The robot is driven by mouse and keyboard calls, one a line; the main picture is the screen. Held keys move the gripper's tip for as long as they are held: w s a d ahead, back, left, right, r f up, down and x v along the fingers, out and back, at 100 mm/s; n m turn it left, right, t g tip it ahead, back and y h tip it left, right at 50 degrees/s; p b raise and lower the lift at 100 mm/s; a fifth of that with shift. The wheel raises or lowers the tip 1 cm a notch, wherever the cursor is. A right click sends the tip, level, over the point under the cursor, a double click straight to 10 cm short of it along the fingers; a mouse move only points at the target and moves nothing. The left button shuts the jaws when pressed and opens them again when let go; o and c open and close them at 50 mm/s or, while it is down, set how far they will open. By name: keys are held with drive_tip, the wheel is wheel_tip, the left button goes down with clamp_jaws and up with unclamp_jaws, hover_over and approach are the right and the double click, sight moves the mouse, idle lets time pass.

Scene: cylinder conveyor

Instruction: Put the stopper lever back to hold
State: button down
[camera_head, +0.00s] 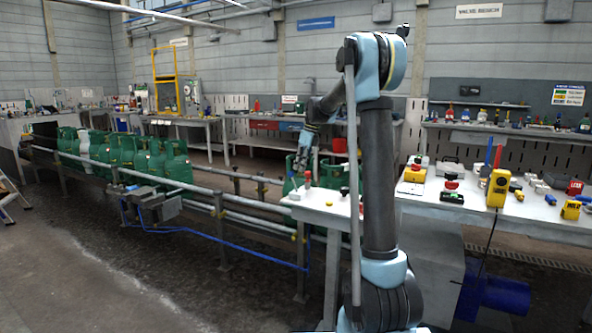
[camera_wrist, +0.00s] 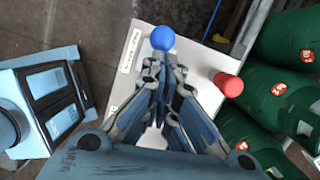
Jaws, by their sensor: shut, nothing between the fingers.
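A pale control panel (camera_wrist: 200,60) lies beneath my gripper in the wrist view, with a small label strip too small to read. A blue ball knob (camera_wrist: 162,38) shows just beyond the fingertips; I cannot tell if they touch it. A red knob (camera_wrist: 229,84) stands to its right, apart from the fingers. I cannot tell which knob belongs to the stopper lever, nor its position. My gripper (camera_wrist: 163,62) is shut and empty. In the head view, my gripper (camera_head: 299,164) is above the pale stand top (camera_head: 318,207), close to the red knob (camera_head: 308,178).
Green cylinders (camera_wrist: 285,45) stand close on the right in the wrist view. In the head view, a row of cylinders (camera_head: 172,162) sits on the rail conveyor (camera_head: 235,214) at left. A bench (camera_head: 470,210) with tools is at right.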

drive_tip(key=v, duration=1.2)
drive_tip(key=shift+d, duration=0.4)
drive_tip(key=shift+s+f, duration=0.15)
drive_tip(key=s+d+f+n+h, duration=0.1)
drive_tip(key=s+d+f+n, duration=0.2)
drive_tip(key=s, duration=0.6)
drive_tip(key=s+d+f+n+t, duration=0.1)
drive_tip(key=s+f+n, duration=0.1)
drive_tip(key=s+n, duration=0.5)
drive_tip(key=s+d+f+n+h, duration=0.1)
drive_tip(key=s+d+f+n, duration=0.15)
drive_tip(key=s, duration=0.85)
drive_tip(key=s+d+f+n, duration=0.2)
drive_tip(key=s+f+n, duration=0.3)
drive_tip(key=s+f, duration=0.5)
drive_tip(key=s+d+f+n+t+h, duration=0.1)
drive_tip(key=s+f+n, duration=0.4)
drive_tip(key=s+f, duration=0.5)
drive_tip(key=shift+s+d+f, duration=0.2)
drive_tip(key=shift+s+d, duration=0.2)
drive_tip(key=shift+d, duration=0.35)
